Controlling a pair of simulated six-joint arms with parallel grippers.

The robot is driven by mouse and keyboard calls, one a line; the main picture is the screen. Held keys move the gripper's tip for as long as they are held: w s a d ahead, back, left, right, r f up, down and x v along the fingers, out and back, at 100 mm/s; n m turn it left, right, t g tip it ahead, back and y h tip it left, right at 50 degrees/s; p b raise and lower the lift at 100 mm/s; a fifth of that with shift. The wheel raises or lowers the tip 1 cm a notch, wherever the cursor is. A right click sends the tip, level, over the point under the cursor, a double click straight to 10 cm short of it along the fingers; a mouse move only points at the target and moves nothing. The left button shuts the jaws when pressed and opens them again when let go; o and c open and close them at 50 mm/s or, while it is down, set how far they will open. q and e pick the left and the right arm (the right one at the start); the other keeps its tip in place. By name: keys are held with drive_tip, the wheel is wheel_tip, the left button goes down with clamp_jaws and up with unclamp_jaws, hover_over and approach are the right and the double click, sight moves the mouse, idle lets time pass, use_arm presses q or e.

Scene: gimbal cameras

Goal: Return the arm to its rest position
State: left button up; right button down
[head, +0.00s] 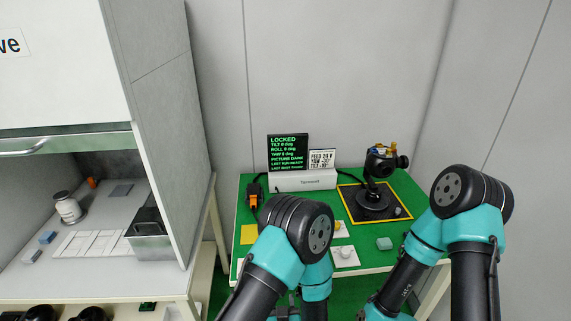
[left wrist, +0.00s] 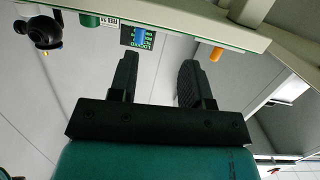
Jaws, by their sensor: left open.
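My left arm (head: 300,235) and my right arm (head: 470,205) are bent, with their elbows high in front of the green-topped table and their forearms running down to the bottom edge of the head view. Neither gripper shows in the head view. In the left wrist view my left gripper (left wrist: 157,66) is open, its two black fingers apart with nothing between them. The table's edge, the screen (left wrist: 141,37) and the black gimbal camera (left wrist: 38,33) appear upside down beyond the fingers.
The green-topped table (head: 415,205) carries the gimbal camera (head: 380,160) in a yellow-edged square, a screen (head: 287,152) reading LOCKED, an orange-black tool (head: 254,194) and small blocks.

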use_arm(q)
drive_tip(key=a+f+n+g+h, duration=0.1)
drive_tip(key=a+f+g+h, duration=0.1)
drive_tip(key=a+f+g, duration=0.85)
drive_tip(key=s+a+g+h, duration=0.2)
drive_tip(key=s+a+g, duration=0.2)
drive_tip(key=s+a, duration=0.6)
drive_tip(key=shift+s+a+r+h, duration=0.2)
drive_tip(key=shift+a+h, duration=0.2)
drive_tip(key=shift+a, duration=0.25)
